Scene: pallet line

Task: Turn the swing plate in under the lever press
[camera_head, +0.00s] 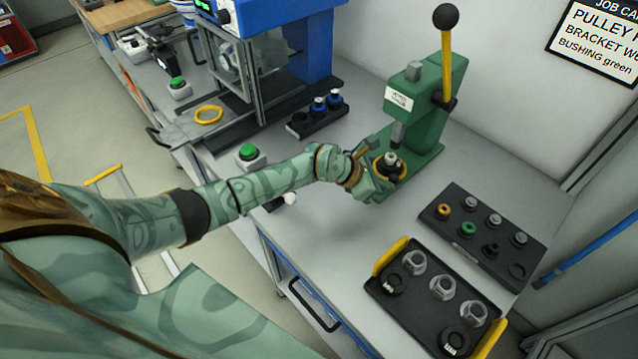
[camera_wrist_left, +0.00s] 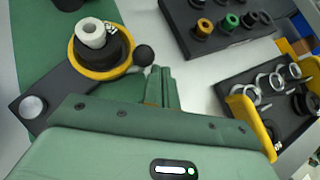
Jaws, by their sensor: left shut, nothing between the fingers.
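The green lever press (camera_head: 425,105) stands at the back of the bench, its lever with a black ball knob upright. The dark swing plate (camera_wrist_left: 55,88) has a silver round head at one end and a yellow ring (camera_wrist_left: 78,68) at the other. A black part with a pale bushing (camera_wrist_left: 91,33) sits inside the ring. In the head view the bushing (camera_head: 391,158) is just below and in front of the ram (camera_head: 397,134); I cannot tell whether they line up. My left gripper (camera_head: 378,180) is shut and empty, beside a black ball knob (camera_wrist_left: 144,55) near the ring. Contact is unclear.
A black rack of bushings (camera_head: 466,246) and a black tray with yellow handles (camera_head: 408,303) lie to the right. A green button box (camera_head: 248,156) and a small rack with blue-topped parts (camera_head: 299,121) are left of the press.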

